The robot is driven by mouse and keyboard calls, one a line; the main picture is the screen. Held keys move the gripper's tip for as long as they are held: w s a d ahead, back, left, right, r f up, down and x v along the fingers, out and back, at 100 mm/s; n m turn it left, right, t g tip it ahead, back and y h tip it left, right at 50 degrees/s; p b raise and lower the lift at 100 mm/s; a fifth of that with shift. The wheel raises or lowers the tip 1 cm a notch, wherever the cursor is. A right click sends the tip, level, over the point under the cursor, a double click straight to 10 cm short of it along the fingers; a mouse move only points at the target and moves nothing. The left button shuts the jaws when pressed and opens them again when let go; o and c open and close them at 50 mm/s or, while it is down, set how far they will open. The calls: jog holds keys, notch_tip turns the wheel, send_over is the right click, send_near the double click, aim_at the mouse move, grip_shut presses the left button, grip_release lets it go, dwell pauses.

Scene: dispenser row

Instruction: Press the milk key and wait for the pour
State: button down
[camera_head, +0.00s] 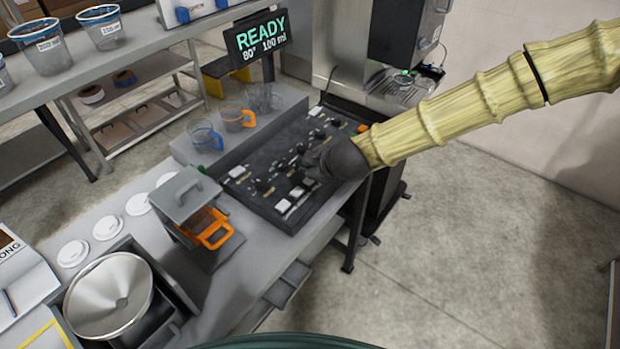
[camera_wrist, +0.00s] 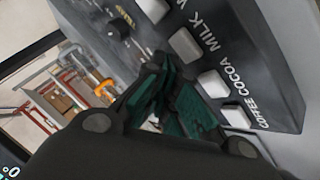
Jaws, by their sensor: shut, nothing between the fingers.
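The control panel (camera_head: 262,200) is a dark slab with knobs and pale keys on the counter. In the wrist view the milk key (camera_wrist: 184,46) is a pale block beside the word MILK. The cocoa key (camera_wrist: 213,83) and coffee key (camera_wrist: 236,114) sit in the same row. My gripper (camera_wrist: 160,62) is shut and empty, its green fingertips close to the milk key; I cannot tell whether they touch it. In the head view my gripper (camera_head: 310,164) is over the panel and hides part of it. The display (camera_head: 258,42) reads READY, 80°, 100 ml.
Mugs with blue (camera_head: 205,138) and orange (camera_head: 236,117) handles stand on a ledge behind the panel. A grey unit with an orange-handled jug (camera_head: 213,233) is left of the panel. A round metal pan (camera_head: 108,295) is at front left. Floor at right is clear.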

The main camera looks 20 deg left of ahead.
aim_at(306, 181)
jog(key=shift+f, duration=0.2)
jog(key=shift+f, duration=0.2)
jog(key=shift+f+b, duration=0.5)
dwell(1.1)
jog(key=shift+r, duration=0.15)
jog(key=shift+r+p, duration=0.65)
jog(key=shift+r, duration=0.1)
jog(key=shift+r, duration=0.1)
jog(key=shift+r+p, duration=1.75)
jog(key=shift+r, duration=0.7)
jog(key=shift+s+f, duration=0.1)
